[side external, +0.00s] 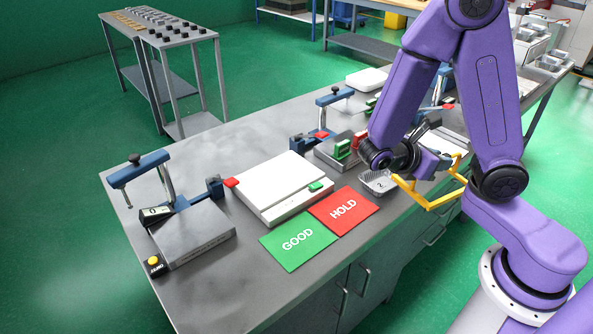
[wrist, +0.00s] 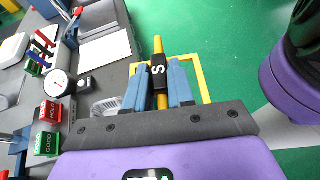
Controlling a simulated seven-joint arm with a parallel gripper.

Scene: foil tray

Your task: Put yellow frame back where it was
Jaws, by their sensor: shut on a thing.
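The yellow frame (side external: 430,205) is held up at the front right edge of the bench in the side view, partly out past that edge. My gripper (side external: 442,163) is at its upper side. In the wrist view, my gripper (wrist: 158,75) has its blue fingers on either side of a black block marked S on the yellow frame (wrist: 205,78). The frame extends beyond the fingers, and its near part is hidden by my gripper. A small foil tray (side external: 374,183) sits on the bench just left of the frame; part of it shows in the wrist view (wrist: 104,107).
The green GOOD mat (side external: 298,243) and red HOLD mat (side external: 343,210) lie on the bench front. A round dial (wrist: 57,83) stands near the labelled blocks (wrist: 47,143).

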